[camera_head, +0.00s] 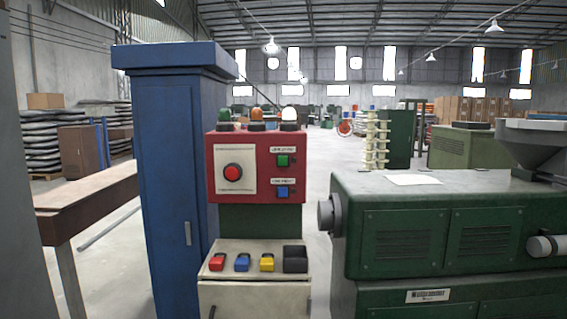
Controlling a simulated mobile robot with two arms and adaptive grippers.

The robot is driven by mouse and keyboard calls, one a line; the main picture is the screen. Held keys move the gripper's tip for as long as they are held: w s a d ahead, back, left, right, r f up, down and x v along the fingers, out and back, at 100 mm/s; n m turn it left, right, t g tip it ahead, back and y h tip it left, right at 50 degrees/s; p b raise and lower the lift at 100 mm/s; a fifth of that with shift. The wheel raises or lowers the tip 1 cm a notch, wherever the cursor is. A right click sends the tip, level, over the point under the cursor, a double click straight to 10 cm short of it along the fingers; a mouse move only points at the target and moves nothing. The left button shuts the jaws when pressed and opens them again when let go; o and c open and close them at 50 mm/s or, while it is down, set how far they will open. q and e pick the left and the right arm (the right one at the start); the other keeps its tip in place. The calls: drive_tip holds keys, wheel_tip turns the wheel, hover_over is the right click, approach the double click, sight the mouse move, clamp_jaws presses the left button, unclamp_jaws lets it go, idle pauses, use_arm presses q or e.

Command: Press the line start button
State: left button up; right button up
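A red control box (212,195) stands in the middle of the head view. On its left plate is a large round red button (233,172). Neither of my grippers is in view.
Below the box, a cream sloped console (240,248) holds red, blue, yellow and black parts. A tall blue cabinet (170,150) stands close on the left, beside a brown table (90,205). A green machine (440,195) stands on the right.

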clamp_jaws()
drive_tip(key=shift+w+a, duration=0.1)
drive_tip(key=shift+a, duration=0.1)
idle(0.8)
